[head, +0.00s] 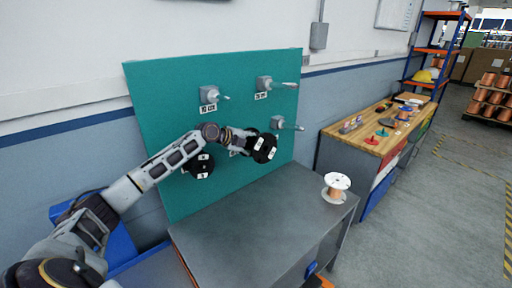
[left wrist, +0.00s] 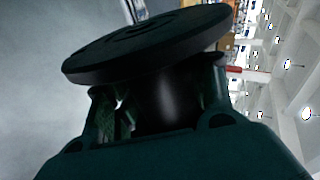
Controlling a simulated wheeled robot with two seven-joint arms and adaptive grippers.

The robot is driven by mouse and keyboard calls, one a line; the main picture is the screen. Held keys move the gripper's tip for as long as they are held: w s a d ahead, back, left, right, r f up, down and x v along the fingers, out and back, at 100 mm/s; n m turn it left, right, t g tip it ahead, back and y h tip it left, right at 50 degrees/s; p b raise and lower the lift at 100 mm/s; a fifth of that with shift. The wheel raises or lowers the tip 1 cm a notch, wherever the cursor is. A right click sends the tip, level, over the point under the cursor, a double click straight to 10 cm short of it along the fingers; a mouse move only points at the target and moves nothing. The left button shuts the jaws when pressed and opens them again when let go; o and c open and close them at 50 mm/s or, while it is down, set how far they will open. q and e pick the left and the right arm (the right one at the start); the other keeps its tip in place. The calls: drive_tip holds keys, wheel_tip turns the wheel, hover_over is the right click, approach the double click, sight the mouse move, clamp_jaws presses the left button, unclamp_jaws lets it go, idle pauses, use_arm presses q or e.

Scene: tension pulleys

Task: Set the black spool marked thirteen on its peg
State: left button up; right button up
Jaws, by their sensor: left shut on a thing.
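My left gripper (head: 245,138) is shut on a black spool (head: 263,148), in front of the lower right part of the teal board (head: 235,177). Pale labels show on the spool's face, too small to read. In the left wrist view the spool's round flange (left wrist: 150,42) is tilted, and its core sits between the gripper's fingers (left wrist: 160,108). A second black spool (head: 200,166) is at the board's lower left. Pegs stick out at the upper left (head: 212,95), upper right (head: 268,84) and right edge (head: 283,124). My right gripper is not in view.
A grey metal table (head: 240,222) stands below the board, mostly bare. A wooden workbench (head: 350,140) with small parts is farther right. The labels under the upper pegs are hard to read.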

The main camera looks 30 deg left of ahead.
use_arm(q)
drive_tip(key=shift+w+a+b, duration=0.15)
drive_tip(key=shift+a+b, duration=0.15)
drive_tip(key=shift+a, duration=0.25)
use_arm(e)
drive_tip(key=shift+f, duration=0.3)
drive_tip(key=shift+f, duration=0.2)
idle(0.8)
